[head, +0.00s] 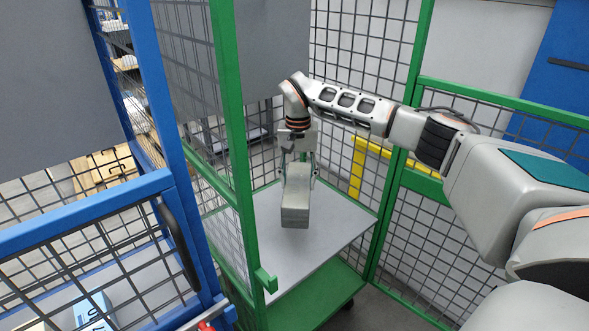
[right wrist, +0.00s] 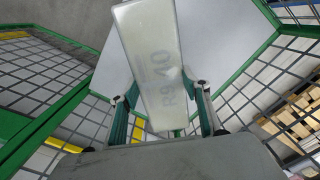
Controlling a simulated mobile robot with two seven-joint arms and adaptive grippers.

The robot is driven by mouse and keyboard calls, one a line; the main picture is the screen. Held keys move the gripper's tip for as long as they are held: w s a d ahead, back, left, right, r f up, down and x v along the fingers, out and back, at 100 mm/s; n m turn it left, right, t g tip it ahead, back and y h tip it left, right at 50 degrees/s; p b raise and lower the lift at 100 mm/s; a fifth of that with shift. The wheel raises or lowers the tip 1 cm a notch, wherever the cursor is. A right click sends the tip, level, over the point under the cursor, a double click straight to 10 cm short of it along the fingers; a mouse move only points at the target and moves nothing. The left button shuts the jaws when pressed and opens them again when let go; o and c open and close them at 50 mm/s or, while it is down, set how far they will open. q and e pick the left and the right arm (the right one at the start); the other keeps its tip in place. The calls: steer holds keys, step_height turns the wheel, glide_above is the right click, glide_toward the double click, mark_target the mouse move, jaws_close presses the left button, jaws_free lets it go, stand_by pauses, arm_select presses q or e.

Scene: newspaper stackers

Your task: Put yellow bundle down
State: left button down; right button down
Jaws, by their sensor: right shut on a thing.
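My right gripper (head: 298,172) points down inside the green-framed cage and is shut on a block-like bundle (head: 296,205). The bundle looks grey in the head view. In the right wrist view the bundle (right wrist: 150,45) is pale, with faint printed marks, and lies between the fingers of my right gripper (right wrist: 158,95). It hangs tilted over the grey shelf (head: 345,222) of the green cage. I cannot tell whether its lower end touches the shelf. My left gripper is not in view.
The green cage (head: 232,110) has mesh walls and a front post beside the shelf. A blue mesh cage (head: 85,217) stands at the left, with a pale blue-and-white bundle (head: 95,310) inside. A yellow frame (head: 356,168) shows behind the mesh. The shelf around the bundle is bare.

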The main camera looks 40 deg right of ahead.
step_height(320, 180, down, 5)
steer(key=shift+f+b, duration=0.15)
steer(key=shift+b, duration=0.4)
steer(key=shift+f, duration=0.35)
steer(key=shift+w+f, duration=0.1)
steer(key=shift+f, duration=0.35)
step_height(320, 180, down, 3)
steer(key=shift+f+b, duration=0.15)
steer(key=shift+b, duration=0.45)
steer(key=shift+f, duration=0.4)
steer(key=shift+r, duration=0.15)
steer(key=c, duration=1.3)
jaws_free()
steer(key=shift+f, duration=0.2)
steer(key=shift+o, duration=1.2)
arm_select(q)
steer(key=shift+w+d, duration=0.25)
